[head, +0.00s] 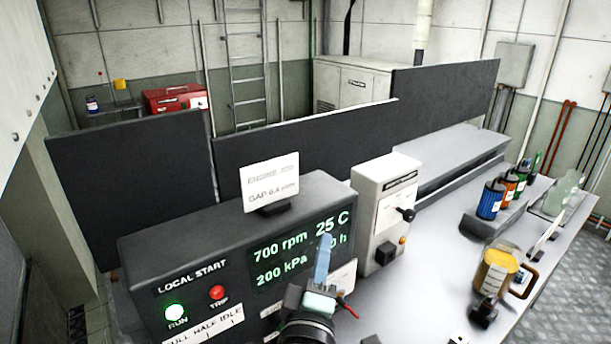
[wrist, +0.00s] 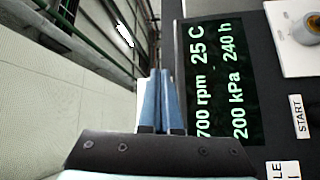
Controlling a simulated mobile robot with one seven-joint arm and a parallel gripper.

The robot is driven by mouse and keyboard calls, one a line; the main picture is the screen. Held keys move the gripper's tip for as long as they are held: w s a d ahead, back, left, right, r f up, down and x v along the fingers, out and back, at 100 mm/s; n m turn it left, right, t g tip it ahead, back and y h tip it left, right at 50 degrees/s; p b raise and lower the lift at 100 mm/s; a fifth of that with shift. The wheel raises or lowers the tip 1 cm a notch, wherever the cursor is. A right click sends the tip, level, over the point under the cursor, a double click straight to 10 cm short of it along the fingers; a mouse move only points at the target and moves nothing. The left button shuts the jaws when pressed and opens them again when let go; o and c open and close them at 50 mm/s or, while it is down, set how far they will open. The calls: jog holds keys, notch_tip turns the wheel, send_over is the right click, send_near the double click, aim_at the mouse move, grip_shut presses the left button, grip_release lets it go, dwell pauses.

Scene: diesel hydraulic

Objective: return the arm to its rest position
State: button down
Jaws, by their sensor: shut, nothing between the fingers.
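My gripper (head: 322,262) shows at the bottom middle of the head view, raised in front of the grey control panel (head: 140,262). Its blue fingers overlap the lit display (head: 268,262) and hide part of its right side. In the wrist view my gripper (wrist: 167,80) has its two blue fingers together with nothing between them. The display (wrist: 215,85) lies right of the fingers there, turned sideways, reading 700 rpm, 25 C, 200 kPa and 240 h. Most of my arm is out of view.
A white box with a black knob (head: 385,205) stands right of the panel. Dark upright boards (head: 300,140) stand behind. A sign (head: 271,184) stands on the panel.

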jog(key=s+r+m+t, duration=0.2)
jog(key=r+m, duration=0.2)
jog(key=r, duration=0.6)
jog(key=s+r+m+t, duration=0.2)
jog(key=s+r+m, duration=0.1)
jog(key=r, duration=0.8)
jog(key=s+a+r+m+t+y, duration=0.1)
jog(key=s+r+m+t+y, duration=0.1)
jog(key=s+r, duration=0.4)
jog(key=s+a+r+m+t+y, duration=0.1)
jog(key=s+r+m, duration=0.3)
jog(key=r, duration=0.5)
jog(key=shift+s+a+r+t+y, duration=0.4)
jog(key=shift+s+t, duration=0.3)
jog(key=shift+s, duration=0.55)
